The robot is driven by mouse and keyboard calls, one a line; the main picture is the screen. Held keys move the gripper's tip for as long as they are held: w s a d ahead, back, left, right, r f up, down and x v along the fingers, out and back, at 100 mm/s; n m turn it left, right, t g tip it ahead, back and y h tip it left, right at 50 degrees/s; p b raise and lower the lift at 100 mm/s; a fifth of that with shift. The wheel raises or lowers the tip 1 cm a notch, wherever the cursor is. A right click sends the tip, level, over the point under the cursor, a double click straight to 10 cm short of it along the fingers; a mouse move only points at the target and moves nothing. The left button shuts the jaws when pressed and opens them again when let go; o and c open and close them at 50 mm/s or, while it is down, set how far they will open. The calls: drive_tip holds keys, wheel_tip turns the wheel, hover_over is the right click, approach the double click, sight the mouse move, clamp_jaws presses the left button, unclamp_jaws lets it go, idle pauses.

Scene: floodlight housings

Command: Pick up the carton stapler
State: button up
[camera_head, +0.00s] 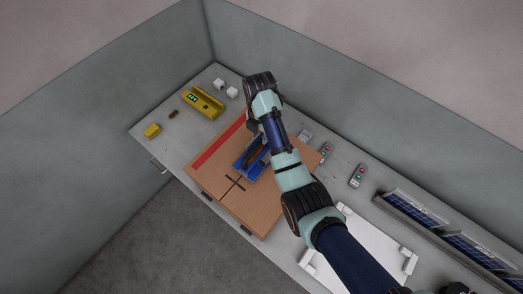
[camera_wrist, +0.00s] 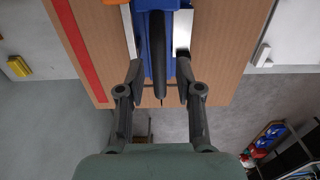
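The carton stapler (camera_head: 247,166) is a blue tool with a dark handle, lying on top of a brown cardboard carton (camera_head: 262,211). In the wrist view the stapler (camera_wrist: 157,40) runs up and down the middle, with its dark handle along its centre. My gripper (camera_wrist: 159,74) is open, with one finger on each side of the stapler's handle. A gap shows between each finger and the handle. In the head view my arm covers part of the stapler and hides most of the gripper. Whether the fingers touch the blue body is unclear.
The carton has a red stripe (camera_head: 218,141) and sits on a grey bench (camera_head: 150,128). Yellow items (camera_head: 203,102) and small white blocks stand at the back left.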

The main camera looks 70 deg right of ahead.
sight(260, 142)
wheel_tip(260, 142, down, 7)
drive_tip(key=shift+w+d+f, duration=0.1)
drive_tip(key=shift+d, duration=0.05)
clamp_jaws()
idle(0.5)
